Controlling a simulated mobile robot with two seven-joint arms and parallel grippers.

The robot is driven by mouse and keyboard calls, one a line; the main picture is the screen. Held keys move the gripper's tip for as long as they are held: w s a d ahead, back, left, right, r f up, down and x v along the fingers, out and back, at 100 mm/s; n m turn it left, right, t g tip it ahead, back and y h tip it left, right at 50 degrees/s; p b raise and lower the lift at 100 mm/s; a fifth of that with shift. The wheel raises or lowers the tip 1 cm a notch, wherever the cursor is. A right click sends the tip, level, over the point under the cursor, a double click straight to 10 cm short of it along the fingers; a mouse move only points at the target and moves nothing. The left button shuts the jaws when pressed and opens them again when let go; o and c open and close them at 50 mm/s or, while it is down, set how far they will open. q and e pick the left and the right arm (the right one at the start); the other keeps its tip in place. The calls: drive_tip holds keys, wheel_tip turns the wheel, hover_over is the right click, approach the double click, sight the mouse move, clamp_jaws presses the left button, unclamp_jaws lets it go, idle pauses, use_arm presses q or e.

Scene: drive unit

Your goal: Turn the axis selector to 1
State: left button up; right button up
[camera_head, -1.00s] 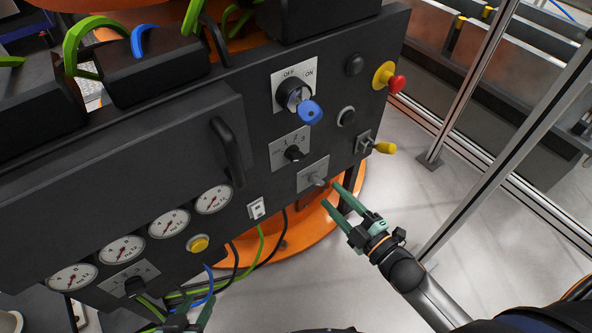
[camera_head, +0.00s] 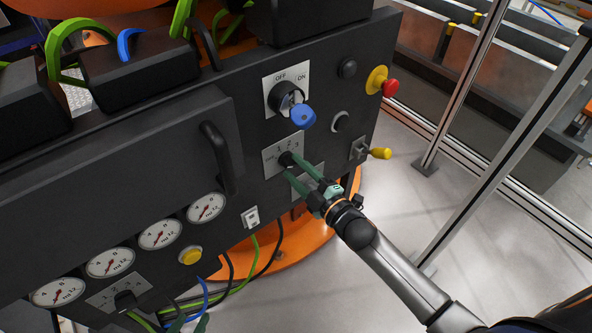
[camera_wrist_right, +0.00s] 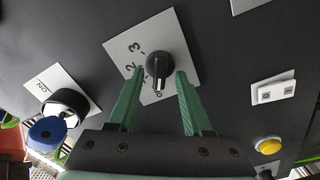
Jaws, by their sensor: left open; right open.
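The axis selector is a black knob on a pale plate (camera_head: 270,158) marked with numbers, on the dark panel. In the head view the knob is largely hidden behind my right gripper (camera_head: 288,165). In the right wrist view the knob (camera_wrist_right: 158,66) sits between the open fingertips of my right gripper (camera_wrist_right: 159,73), with a visible gap on each side. The knob's white mark points down in that view, towards small labels at the plate's lower edge that I cannot read clearly. My left gripper (camera_head: 190,325) is open at the bottom edge, mostly cut off.
Above the selector is the OFF/ON switch with a blue padlock-like part (camera_head: 302,117). A black handle (camera_head: 217,158) stands out to the left. A red button (camera_head: 390,87) and a yellow-tipped lever (camera_head: 380,153) stick out at right. A second numbered selector (camera_head: 125,299) is lower left.

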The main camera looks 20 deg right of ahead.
drive_tip(key=shift+w+a, duration=0.1)
drive_tip(key=shift+w, duration=0.05)
clamp_jaws()
idle(0.4)
